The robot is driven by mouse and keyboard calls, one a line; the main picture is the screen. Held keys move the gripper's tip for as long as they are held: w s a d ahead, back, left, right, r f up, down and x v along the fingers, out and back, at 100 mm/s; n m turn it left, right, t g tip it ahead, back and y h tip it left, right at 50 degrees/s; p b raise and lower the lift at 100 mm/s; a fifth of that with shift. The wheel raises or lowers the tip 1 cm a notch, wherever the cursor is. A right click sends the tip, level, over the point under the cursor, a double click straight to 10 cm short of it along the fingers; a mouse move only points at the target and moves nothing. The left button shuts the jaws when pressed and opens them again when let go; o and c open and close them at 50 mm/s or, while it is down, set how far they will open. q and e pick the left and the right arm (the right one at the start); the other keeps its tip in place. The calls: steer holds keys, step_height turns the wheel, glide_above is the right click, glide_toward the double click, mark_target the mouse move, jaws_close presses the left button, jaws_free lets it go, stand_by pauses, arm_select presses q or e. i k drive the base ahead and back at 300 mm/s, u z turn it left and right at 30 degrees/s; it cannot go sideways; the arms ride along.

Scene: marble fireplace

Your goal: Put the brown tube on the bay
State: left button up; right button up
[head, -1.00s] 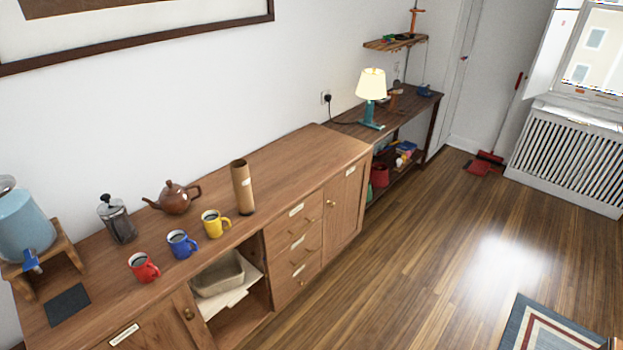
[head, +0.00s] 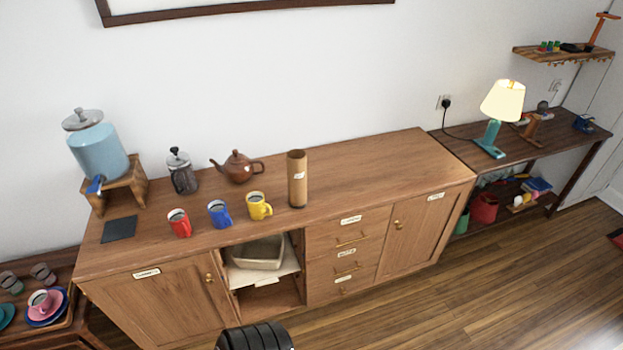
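The brown tube (head: 297,182) stands upright on the wooden sideboard top, right of the teapot and the yellow mug. A small white label is on its side. The open bay (head: 269,297) is in the sideboard's front, between the left door and the drawers. A pale bin (head: 258,252) and white sheets (head: 262,275) are on its upper level. Its lower part looks empty where it shows. Neither gripper can be made out. A black ribbed part (head: 256,337) shows at the bottom edge, and I cannot tell what it belongs to.
On the sideboard (head: 370,170) stand a teapot (head: 238,168), a French press (head: 182,173), a blue dispenser (head: 99,150) and red (head: 179,224), blue (head: 219,215) and yellow (head: 257,207) mugs. A lit lamp (head: 500,105) stands on the right-hand bench. The sideboard top right of the tube is clear.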

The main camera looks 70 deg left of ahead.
mark_target(271, 304)
steer(key=u, duration=0.5)
steer(key=i, duration=0.8)
steer(key=u, duration=0.75)
